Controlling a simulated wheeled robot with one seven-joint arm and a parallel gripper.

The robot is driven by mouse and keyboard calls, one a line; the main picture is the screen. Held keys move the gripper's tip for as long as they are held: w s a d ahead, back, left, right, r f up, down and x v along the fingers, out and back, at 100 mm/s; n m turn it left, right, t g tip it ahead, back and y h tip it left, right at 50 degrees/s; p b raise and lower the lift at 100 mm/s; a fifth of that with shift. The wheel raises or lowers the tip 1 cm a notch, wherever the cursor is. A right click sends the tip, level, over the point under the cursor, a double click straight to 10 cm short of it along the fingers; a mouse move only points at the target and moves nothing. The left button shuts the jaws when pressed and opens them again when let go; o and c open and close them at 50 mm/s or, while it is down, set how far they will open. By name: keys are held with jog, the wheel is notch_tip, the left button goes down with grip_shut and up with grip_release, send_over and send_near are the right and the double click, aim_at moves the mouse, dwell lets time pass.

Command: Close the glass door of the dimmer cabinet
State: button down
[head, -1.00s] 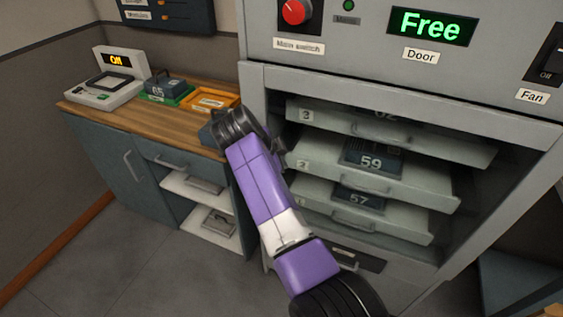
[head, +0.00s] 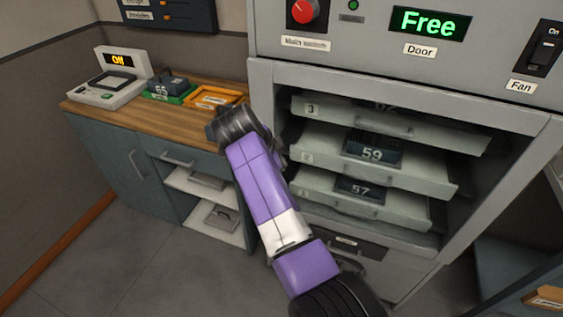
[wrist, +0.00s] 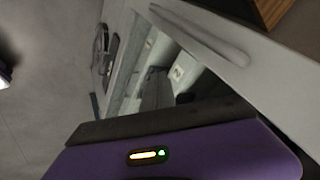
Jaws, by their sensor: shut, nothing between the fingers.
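The dimmer cabinet (head: 400,54) stands at the right of the head view with its front opening uncovered. Several grey trays show inside, including one with a dark module marked 59 (head: 372,149). I cannot make out the glass door in either view. The "Door" display (head: 430,23) reads "Free". My purple arm crosses in front of the cabinet's left edge, its far end near the counter. The fingers are hidden in the head view. In the wrist view, my gripper (wrist: 160,121) shows as a dark bar on a purple housing, shut and empty, facing the counter's drawer and open shelf.
A wood-topped counter (head: 135,118) stands left of the cabinet, with a drawer and open shelves. A grey device reading "Off" (head: 112,77) and green and orange trays (head: 214,97) sit on it. Floor is clear at lower left. A dark blue unit (head: 510,262) stands at lower right.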

jog(key=s+a+r, duration=0.2)
jog(key=a+r, duration=0.3)
jog(key=r, duration=0.2)
jog(key=w+a+r+n+t+y, duration=0.3)
jog(key=w+a+r+n+t, duration=0.2)
jog(key=w+n, duration=0.15)
jog(key=s+d+f+n+t+y, duration=0.2)
jog(key=s+d+f+n, duration=0.2)
jog(key=s, duration=0.3)
jog(key=s+d+f+n+t+y, duration=0.2)
jog(key=s+d+f+n, duration=0.1)
jog(key=s, duration=0.4)
jog(key=s+d+f+n+t+y, duration=0.1)
jog(key=s+d+f+n+t, duration=0.1)
jog(key=s+d+f+n, duration=0.35)
jog(key=s+d+m+h, duration=0.1)
jog(key=s+d, duration=0.3)
jog(key=s, duration=0.9)
jog(key=s+d+m+g+h, duration=0.1)
jog(key=s+d, duration=0.3)
jog(key=s, duration=0.9)
jog(key=s+d+m+g+h, duration=0.1)
jog(key=s+d, duration=0.3)
jog(key=s, duration=0.9)
jog(key=shift+d+r+h+b, duration=0.3)
jog(key=shift+b, duration=0.15)
